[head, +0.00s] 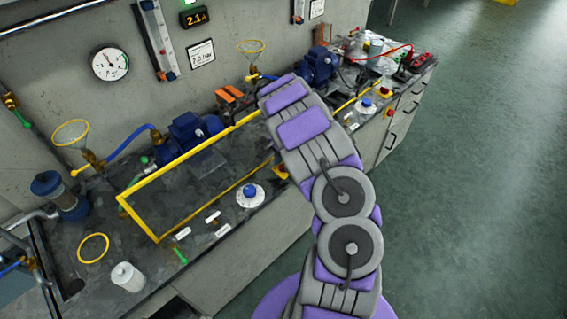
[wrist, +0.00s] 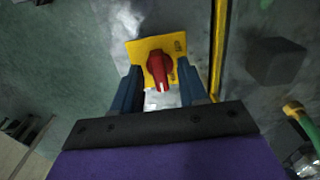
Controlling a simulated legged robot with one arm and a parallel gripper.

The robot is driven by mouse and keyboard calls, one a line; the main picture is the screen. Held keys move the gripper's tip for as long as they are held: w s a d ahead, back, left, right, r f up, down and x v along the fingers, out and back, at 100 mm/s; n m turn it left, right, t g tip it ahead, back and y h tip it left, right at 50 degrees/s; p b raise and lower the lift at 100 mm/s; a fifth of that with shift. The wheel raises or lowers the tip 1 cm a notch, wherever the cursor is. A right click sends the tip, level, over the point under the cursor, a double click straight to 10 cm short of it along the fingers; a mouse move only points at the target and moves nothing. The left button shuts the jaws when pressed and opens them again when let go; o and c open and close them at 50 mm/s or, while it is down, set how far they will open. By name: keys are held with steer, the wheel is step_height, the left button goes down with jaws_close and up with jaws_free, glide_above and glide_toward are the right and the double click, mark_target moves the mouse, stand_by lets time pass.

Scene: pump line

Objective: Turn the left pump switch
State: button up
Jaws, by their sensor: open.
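A red rotary switch knob (wrist: 159,72) sits on a yellow plate (wrist: 143,48) in the wrist view. A white mark shows on its near end. My gripper (wrist: 160,80) is open, with one blue finger on each side of the knob. Whether either finger touches it, I cannot tell. In the head view my arm hides the gripper. A small yellow patch (head: 280,172) shows beside my arm at the front of the bench, with the rest of it covered. The left blue pump (head: 190,132) stands behind a yellow frame.
A yellow frame (head: 160,232) stands on the bench, and its bar (wrist: 219,45) runs right of the switch in the wrist view. A white dial with a blue knob (head: 250,194) is on the bench. A right pump (head: 318,66) stands farther along. The green floor (head: 480,170) is clear.

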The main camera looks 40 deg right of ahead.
steer(key=shift+d+f, duration=0.15)
steer(key=shift+d, duration=0.05)
steer(key=shift+c, duration=0.4)
steer(key=shift+a, duration=0.1)
jaws_close()
